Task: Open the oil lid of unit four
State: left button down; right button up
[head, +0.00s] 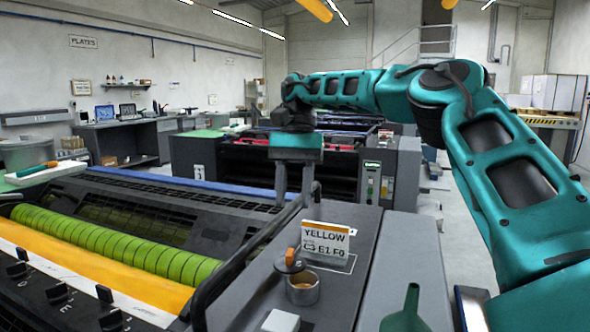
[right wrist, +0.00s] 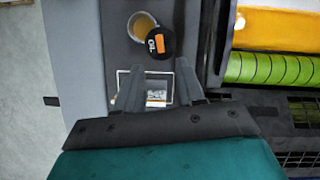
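In the right wrist view, yellow oil shows in the cup (right wrist: 146,24), and the lid (right wrist: 160,41) reads OIL. My right gripper (head: 294,203) is open and empty, above the cover beyond the sign. It also shows in the wrist view (right wrist: 160,68), with both fingers apart from the lid. My left gripper is out of view.
A black guard rail (head: 245,255) runs beside the cover, next to the green roller (head: 110,245). A green funnel-like thing (head: 408,312) and a white block (head: 281,321) are at the near edge. Another press unit (head: 290,165) stands behind.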

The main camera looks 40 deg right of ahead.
jog(key=shift+p+v, duration=0.5)
jog(key=shift+v, duration=1.35)
